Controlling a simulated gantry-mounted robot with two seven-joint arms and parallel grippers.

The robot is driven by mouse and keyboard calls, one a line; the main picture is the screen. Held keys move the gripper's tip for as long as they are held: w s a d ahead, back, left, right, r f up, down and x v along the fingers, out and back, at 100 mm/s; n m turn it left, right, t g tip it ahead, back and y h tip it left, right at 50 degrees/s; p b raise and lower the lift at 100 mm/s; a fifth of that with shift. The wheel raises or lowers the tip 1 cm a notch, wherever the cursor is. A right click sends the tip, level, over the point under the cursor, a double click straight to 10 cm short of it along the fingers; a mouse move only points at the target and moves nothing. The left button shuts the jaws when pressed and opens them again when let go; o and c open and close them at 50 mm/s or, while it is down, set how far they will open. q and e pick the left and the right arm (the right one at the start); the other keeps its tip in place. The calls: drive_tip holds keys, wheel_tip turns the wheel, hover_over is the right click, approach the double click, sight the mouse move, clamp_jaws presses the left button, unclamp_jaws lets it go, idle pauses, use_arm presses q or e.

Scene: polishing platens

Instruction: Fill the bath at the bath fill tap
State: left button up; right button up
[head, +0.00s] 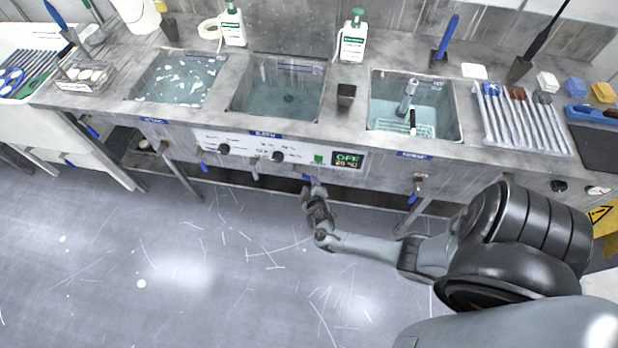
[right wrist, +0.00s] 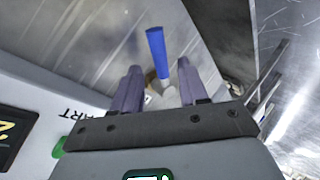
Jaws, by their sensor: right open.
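The middle basin (head: 280,88) holds clear water with a dark drain at its bottom. Below its front panel is a tap with a blue lever (head: 306,177); I cannot read its label. My right gripper (head: 311,190) is at this lever, below the counter front. In the right wrist view, the blue lever (right wrist: 156,45) stands between and beyond the two open fingers (right wrist: 158,72), with a pale tap body behind it. I cannot tell whether either finger touches it. My left gripper is out of view.
The control panel (head: 290,153) with knobs, a green button and a display reading OFF is just above. A foamy basin (head: 178,80) is left, a basin with a rack (head: 425,125) right. Other blue-levered taps (head: 204,165) hang along the front. The floor (head: 180,260) is clear.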

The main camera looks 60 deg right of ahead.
drive_tip(key=shift+p+v, duration=0.65)
drive_tip(key=shift+v, duration=1.75)
